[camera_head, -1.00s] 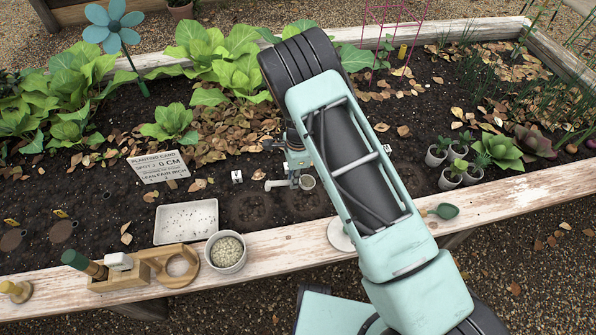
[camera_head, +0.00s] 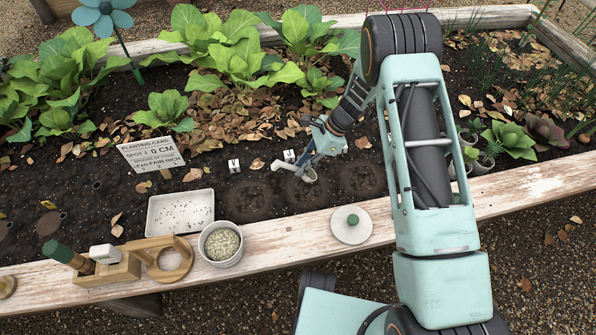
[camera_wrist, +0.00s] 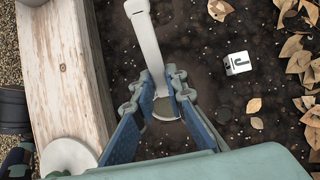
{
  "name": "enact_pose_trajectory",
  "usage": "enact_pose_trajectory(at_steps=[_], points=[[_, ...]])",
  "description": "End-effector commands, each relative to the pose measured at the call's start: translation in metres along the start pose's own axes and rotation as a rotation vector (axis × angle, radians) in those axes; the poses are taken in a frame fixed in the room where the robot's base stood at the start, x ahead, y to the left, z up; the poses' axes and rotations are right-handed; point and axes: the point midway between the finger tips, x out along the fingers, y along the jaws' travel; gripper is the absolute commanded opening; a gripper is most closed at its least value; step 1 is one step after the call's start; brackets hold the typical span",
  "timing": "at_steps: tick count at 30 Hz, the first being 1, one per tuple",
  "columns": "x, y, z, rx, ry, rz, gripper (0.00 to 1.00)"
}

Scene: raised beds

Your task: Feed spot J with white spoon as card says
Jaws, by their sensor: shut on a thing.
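My gripper (camera_head: 318,158) is shut on the white spoon (camera_head: 284,166), low over the bed. In the wrist view the pale handle (camera_wrist: 146,35) runs up from between my fingertips (camera_wrist: 163,90). The round bowl is just below them; I cannot tell whether it holds feed. The cube marked J (camera_wrist: 238,63) sits on the soil beside the gripper, and shows in the head view (camera_head: 289,156). The spoon bowl is over or near the dark round spot (camera_head: 300,195) by that cube. The planting card (camera_head: 151,152) reads "0 CM" and "LEAN FAIR RICH"; its smaller print is unclear.
A bowl of pale pellets (camera_head: 221,244) and a wooden holder (camera_head: 108,270) stand on the front rail, with a white lid (camera_head: 351,226) to the right. A speckled white tray (camera_head: 180,213) lies on the soil. Another cube (camera_head: 234,165) stands left. Leafy plants (camera_head: 235,50) grow behind.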

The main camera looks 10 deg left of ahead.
Motion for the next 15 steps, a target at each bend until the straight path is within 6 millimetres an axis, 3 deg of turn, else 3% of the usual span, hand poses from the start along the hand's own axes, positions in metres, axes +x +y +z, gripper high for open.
enact_pose_trajectory(at_steps=[1,15], points=[[0.005,0.0,-0.008,0.007,-0.039,-0.002,0.0],[-0.002,0.0,-0.027,0.003,-0.385,-0.003,0.0]])
